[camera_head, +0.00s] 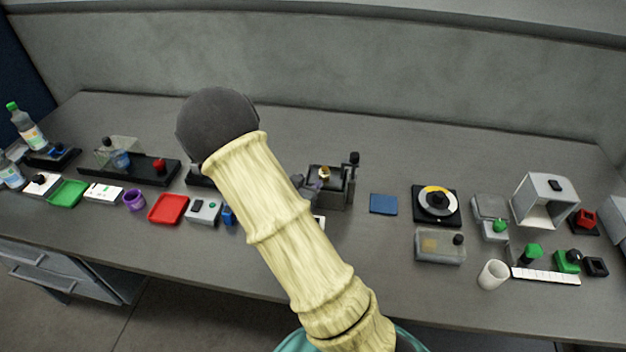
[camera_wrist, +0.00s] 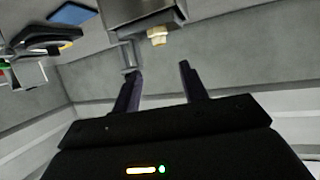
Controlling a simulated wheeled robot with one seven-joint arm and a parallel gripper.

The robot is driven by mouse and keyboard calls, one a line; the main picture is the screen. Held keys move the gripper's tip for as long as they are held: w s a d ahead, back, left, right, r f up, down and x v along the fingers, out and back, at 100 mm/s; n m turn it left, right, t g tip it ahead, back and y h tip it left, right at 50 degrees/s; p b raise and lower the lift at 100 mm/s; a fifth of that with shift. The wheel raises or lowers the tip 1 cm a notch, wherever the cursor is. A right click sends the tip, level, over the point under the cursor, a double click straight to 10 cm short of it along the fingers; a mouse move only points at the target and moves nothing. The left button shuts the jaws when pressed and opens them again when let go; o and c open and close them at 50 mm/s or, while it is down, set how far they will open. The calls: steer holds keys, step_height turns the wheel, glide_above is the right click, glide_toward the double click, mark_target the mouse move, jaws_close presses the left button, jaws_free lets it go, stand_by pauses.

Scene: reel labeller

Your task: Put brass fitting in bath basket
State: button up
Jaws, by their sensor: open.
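A small brass fitting (camera_head: 325,173) shows at the top of a dark grey box-shaped device (camera_head: 329,196) near the middle of the bench. In the wrist view, which looks turned over, the fitting (camera_wrist: 157,37) is a pale tan piece against the device (camera_wrist: 140,14). My gripper (camera_wrist: 160,70) is open, with nothing between its two dark fingers. The fitting lies beyond the fingertips, roughly in line with the gap. In the head view my gripper (camera_head: 309,187) is just left of the device, partly hidden by my arm. I cannot make out a basket clearly.
A post with a black knob (camera_head: 353,159) rises at the device's right rear corner. A blue pad (camera_head: 383,204) and a black turntable unit (camera_head: 437,204) lie to the right. A red tray (camera_head: 168,209) is to the left. Bare bench lies behind the device.

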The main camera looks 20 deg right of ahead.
steer(key=shift+s+a+r, duration=0.1)
steer(key=shift+a, duration=0.05)
stand_by(0.5)
steer(key=s+a+r+n+g+y, duration=0.25)
steer(key=s+a+n+y, duration=0.3)
steer(key=a+y, duration=0.3)
steer(key=s+r+n+g+y, duration=0.1)
steer(key=s+r+n+g, duration=0.3)
steer(key=s, duration=1)
steer(key=shift+a+r+y, duration=0.35)
steer(key=shift+a+r, duration=0.05)
steer(key=shift+w, duration=0.1)
